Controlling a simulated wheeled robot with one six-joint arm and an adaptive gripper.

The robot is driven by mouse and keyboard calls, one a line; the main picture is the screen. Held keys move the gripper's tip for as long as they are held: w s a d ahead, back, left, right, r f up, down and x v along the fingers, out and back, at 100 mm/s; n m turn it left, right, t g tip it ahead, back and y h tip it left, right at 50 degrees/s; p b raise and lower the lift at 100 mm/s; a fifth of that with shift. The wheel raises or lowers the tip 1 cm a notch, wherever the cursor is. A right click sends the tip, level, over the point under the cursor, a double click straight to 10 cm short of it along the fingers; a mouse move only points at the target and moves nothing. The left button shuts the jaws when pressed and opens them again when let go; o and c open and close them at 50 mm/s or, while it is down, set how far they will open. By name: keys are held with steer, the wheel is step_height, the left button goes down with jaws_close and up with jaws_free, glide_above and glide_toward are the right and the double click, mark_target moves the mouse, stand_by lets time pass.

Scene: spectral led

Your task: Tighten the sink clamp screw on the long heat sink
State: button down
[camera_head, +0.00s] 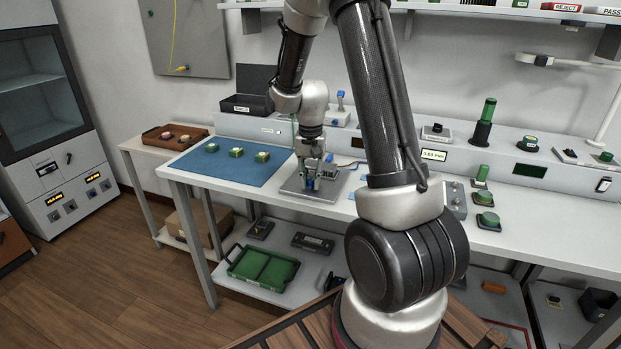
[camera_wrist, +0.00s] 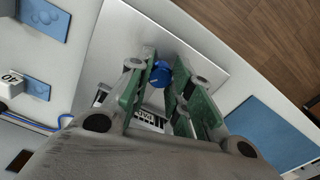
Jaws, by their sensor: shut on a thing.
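My gripper (camera_head: 317,182) points down over a grey metal plate (camera_head: 292,189) on the bench. In the wrist view its green-padded fingers (camera_wrist: 160,84) are closed around a round blue knob (camera_wrist: 161,73), which looks like the sink clamp screw. The plate also shows in the wrist view (camera_wrist: 120,40). Behind the fingers a finned black-and-white part (camera_wrist: 150,122) shows, apparently the heat sink; most of it is hidden by my gripper. I cannot tell how far the screw is turned.
A blue mat (camera_head: 237,163) with several small green-and-yellow parts lies left of the plate. A black open box (camera_head: 247,101) stands behind it. A raised console (camera_head: 460,148) runs along the back. A green cylinder (camera_head: 485,120) stands on it at right. Green buttons (camera_head: 487,219) sit on the bench right of my arm.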

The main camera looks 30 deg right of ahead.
mark_target(310, 180)
steer(key=shift+m, duration=0.8)
steer(key=shift+w, duration=0.1)
steer(key=c, duration=1.3)
jaws_free()
steer(key=shift+o, duration=0.2)
step_height(310, 180, up, 12)
